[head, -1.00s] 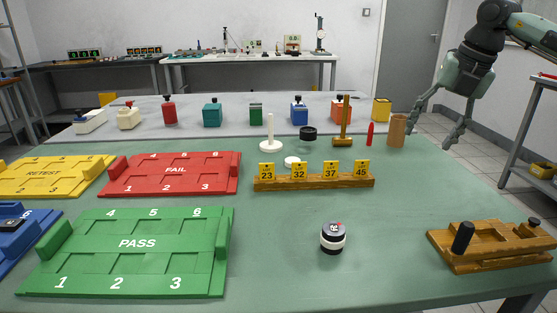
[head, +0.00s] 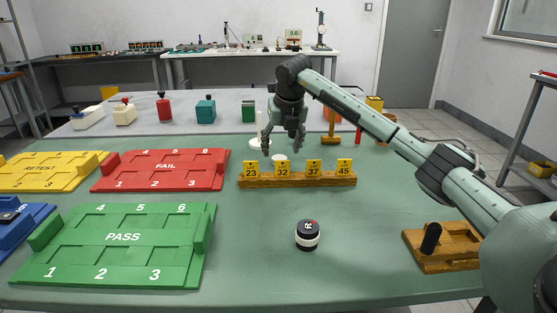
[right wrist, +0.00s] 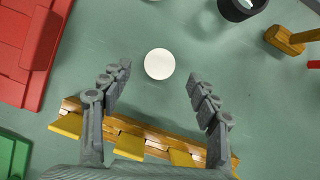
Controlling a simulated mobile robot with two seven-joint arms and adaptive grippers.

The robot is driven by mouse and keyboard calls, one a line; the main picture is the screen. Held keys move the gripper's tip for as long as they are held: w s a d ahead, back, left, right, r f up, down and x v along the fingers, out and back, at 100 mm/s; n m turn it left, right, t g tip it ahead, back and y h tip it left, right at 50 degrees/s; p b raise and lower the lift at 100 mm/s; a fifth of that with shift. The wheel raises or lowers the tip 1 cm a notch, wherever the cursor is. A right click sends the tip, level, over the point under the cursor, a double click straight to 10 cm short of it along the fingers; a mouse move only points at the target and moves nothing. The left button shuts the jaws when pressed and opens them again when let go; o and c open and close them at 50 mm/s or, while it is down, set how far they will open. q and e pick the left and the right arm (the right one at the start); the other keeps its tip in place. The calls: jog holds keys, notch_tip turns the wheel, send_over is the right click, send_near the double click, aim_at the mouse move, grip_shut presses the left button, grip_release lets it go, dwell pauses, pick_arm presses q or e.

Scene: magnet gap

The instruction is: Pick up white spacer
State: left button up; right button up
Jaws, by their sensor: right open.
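The white spacer (head: 280,158) is a small flat white disc on the green table, just behind the wooden rail with numbered yellow tags. In the right wrist view the white spacer (right wrist: 159,64) lies ahead of the fingertips, roughly centred between them. My right gripper (head: 282,150) is above the spacer in the head view, pointing down. Its fingers show in the right wrist view (right wrist: 162,92), spread wide and empty. My left gripper is not in view.
The wooden rail (head: 297,180) with tags 23, 32, 37 and 45 runs under my right gripper.

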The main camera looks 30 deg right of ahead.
aim_at(279, 158)
jog(key=shift+x, duration=1.6)
jog(key=shift+c, duration=0.4)
jog(key=c, duration=0.9)
jog(key=shift+r, duration=0.15)
